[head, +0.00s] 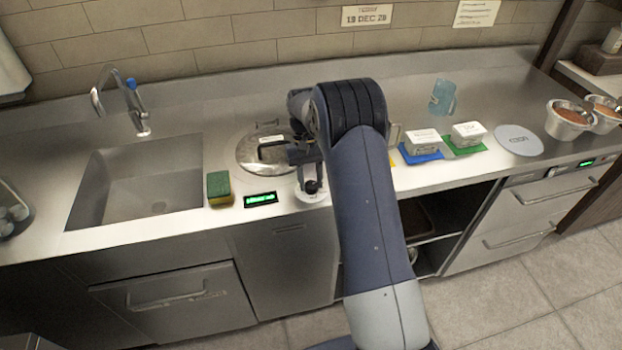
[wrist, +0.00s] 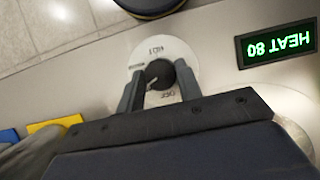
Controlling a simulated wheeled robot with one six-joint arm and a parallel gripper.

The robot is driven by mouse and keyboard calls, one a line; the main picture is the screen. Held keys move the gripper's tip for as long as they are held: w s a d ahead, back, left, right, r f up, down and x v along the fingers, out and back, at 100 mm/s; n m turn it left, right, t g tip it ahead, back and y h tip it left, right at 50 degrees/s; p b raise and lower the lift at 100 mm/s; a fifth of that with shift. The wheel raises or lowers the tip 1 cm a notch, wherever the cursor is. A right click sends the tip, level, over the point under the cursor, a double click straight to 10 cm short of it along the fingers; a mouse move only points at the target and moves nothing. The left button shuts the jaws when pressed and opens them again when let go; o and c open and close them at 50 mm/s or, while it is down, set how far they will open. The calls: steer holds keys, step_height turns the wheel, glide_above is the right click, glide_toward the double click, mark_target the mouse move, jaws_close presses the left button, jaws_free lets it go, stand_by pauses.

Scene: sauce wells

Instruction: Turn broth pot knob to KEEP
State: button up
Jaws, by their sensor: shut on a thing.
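The knob (head: 313,187) is small and dark and sits on a round white dial plate (head: 306,199) at the counter's front edge. In the wrist view the black knob (wrist: 159,73) stands between the fingers of my gripper (wrist: 160,84), which are shut on it. A light mark on the knob slants to the lower left. The plate (wrist: 180,50) has lettering that looks like HOT at the top and OFF at the bottom; KEEP cannot be read. The lidded broth pot (head: 250,156) is set into the counter behind my gripper (head: 312,178).
A green and yellow sponge (head: 219,188) stands left of the display, beside the sink (head: 140,185). Right of my arm, white tubs stand on a blue mat (head: 421,158) and a green mat (head: 470,147). A blue jug (head: 442,97) stands behind them.

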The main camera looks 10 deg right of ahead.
steer(key=shift+n, duration=0.6)
steer(key=shift+h, duration=0.3)
steer(key=o, duration=1)
steer(key=shift+c, duration=0.2)
steer(key=b+v, duration=0.1)
steer(key=v, duration=0.9)
steer(key=shift+r, duration=0.4)
